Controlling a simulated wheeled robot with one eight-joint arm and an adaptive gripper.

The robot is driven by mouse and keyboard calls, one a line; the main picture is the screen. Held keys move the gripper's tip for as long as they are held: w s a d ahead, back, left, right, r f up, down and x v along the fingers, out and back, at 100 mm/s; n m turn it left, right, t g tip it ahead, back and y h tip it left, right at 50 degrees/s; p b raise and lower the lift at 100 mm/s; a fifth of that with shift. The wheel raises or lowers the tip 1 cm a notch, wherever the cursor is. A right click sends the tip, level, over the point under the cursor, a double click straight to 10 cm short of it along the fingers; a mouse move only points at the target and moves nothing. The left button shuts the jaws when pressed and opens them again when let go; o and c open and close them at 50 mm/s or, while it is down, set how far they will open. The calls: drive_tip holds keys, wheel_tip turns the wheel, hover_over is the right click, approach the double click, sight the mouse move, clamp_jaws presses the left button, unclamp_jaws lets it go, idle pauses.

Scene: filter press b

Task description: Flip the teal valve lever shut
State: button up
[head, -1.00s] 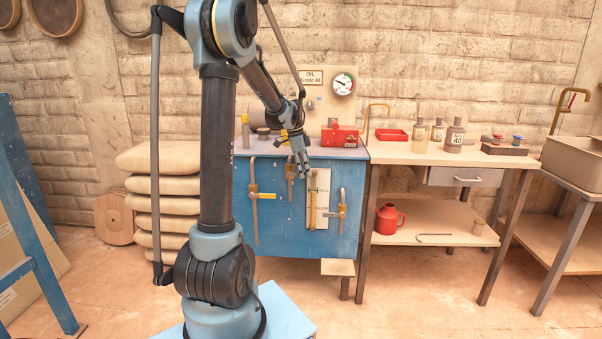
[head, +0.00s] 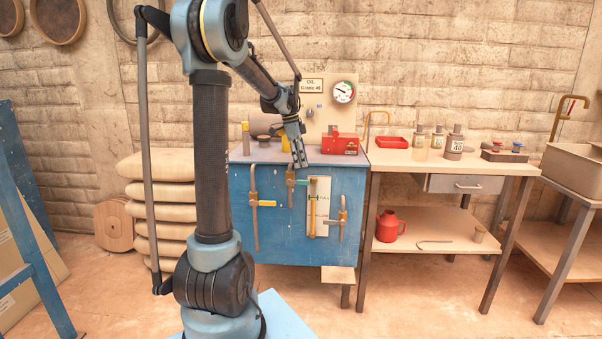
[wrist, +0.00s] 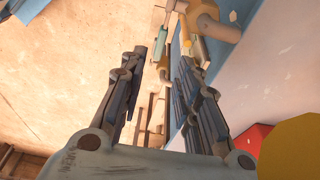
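The teal valve lever (head: 302,182) sticks out sideways to the right from the middle pipe valve (head: 290,186) on the front of a blue tank (head: 268,228). In the wrist view the teal lever (wrist: 161,42) lies beyond my fingertips, close to the gap between them, beside the tan valve body (wrist: 210,22). My gripper (head: 299,160) is at the tank's upper front edge, just above the lever, pointing down. In the wrist view my gripper (wrist: 160,75) has its fingers spread apart with nothing between them. I cannot tell whether a finger touches the lever.
A yellow-levered valve (head: 266,203) is to the left and another valve (head: 342,215) to the right. A sight gauge (head: 313,205) is close beside the teal lever. A red box (head: 340,145) sits on the tank top. A wooden bench (head: 445,160) stands right.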

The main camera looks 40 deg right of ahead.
drive_tip(key=shift+v, duration=2.05)
